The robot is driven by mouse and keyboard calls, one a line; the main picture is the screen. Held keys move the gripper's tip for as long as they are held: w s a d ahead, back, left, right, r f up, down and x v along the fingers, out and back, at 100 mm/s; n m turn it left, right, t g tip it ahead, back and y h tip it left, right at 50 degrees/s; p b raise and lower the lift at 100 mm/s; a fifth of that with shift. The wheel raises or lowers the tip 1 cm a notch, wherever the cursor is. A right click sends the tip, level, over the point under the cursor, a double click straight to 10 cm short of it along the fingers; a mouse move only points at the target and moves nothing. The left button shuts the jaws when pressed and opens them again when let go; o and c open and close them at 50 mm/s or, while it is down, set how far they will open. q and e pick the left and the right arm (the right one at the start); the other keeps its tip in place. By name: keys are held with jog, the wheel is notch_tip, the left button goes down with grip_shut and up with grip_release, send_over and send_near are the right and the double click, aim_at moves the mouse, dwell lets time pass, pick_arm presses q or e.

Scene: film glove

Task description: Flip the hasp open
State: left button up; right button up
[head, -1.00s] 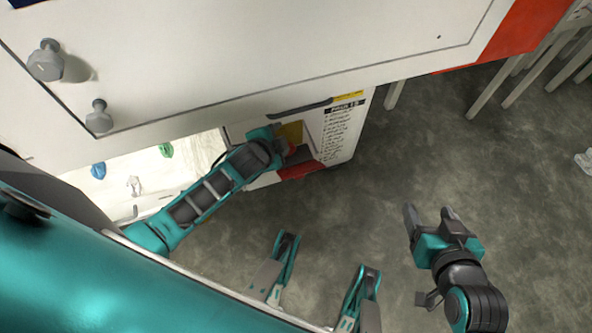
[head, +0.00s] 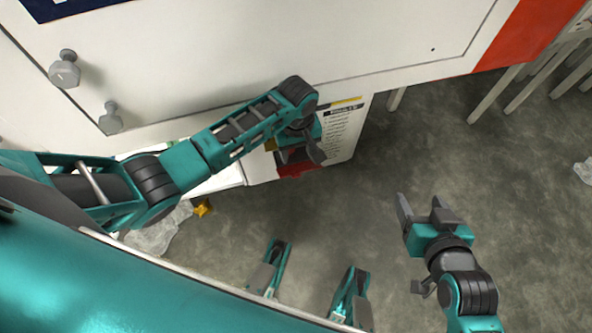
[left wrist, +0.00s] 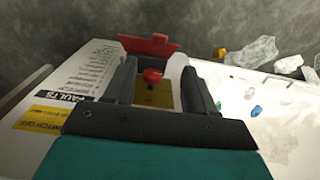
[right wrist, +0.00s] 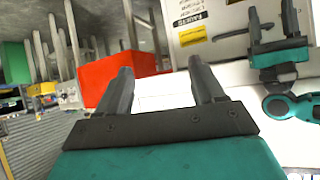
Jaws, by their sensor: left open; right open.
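In the left wrist view, a red knob (left wrist: 152,76) stands in front of a yellow plate (left wrist: 156,96) on the white machine's lower panel. A flat red piece (left wrist: 150,45) lies just beyond it. I cannot tell for sure which part is the hasp. My left gripper (left wrist: 158,82) is open, its fingers on either side of the knob with gaps and nothing held. In the head view the left gripper (head: 301,152) is over the panel and hides much of it. My right gripper (head: 420,203) is open and empty, over the floor well away from the panel.
The white machine body (head: 270,50) overhangs the panel, with two grey knobs (head: 64,72) at left. A printed label (left wrist: 80,82) is beside the plate. Clear plastic litter (head: 160,235) and a yellow scrap (head: 203,208) lie on the floor.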

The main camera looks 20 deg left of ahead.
aim_at(297, 175)
pick_arm(q)
notch_tip(297, 175, down, 12)
jog(key=b, duration=0.6)
jog(key=shift+r, duration=0.1)
jog(key=shift+f, duration=0.35)
jog(key=shift+f+b, duration=0.15)
jog(key=shift+b, duration=0.15)
jog(key=shift+c, duration=0.2)
grip_shut()
